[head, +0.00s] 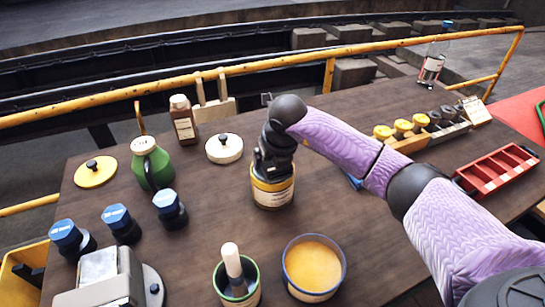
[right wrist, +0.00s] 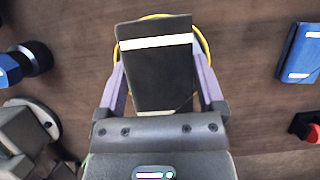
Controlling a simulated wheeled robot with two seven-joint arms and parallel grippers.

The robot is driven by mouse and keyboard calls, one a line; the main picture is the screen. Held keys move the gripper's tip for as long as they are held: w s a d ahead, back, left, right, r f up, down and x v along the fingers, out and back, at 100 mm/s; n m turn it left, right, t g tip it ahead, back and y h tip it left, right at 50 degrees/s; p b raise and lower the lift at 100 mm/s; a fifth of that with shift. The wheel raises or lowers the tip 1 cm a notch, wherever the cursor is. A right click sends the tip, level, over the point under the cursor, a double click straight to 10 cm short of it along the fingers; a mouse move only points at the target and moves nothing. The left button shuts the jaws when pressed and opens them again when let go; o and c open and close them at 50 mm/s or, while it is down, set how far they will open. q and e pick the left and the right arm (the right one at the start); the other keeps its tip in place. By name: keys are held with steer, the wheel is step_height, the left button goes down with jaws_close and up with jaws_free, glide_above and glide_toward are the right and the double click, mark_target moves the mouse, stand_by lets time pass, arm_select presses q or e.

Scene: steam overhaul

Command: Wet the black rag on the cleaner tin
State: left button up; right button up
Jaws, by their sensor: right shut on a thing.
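The cleaner tin (head: 273,194), with a yellow rim and a pale label, stands upright on the brown table. My right gripper (head: 270,165) points down at the tin's mouth in the head view. In the right wrist view my right gripper (right wrist: 160,95) is shut on the black rag (right wrist: 155,80), a dark folded piece with a white stripe. The tin's yellow rim (right wrist: 207,50) shows behind the rag. The rag hides most of the tin's opening, so I cannot tell whether it touches the cleaner. My left gripper is not in view.
A green can (head: 152,168), a white lid (head: 224,148) and a brown bottle (head: 183,120) stand left of and behind the tin. Blue-capped pieces (head: 170,208) are at left. A pot with a brush (head: 236,285) and an orange-filled bowl (head: 313,265) are in front. A red tray (head: 497,170) is at right.

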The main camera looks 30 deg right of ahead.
stand_by(0.3)
steer(key=shift+r, duration=0.15)
step_height(320, 180, up, 7)
steer(key=p, duration=0.5)
steer(key=shift+p, duration=0.35)
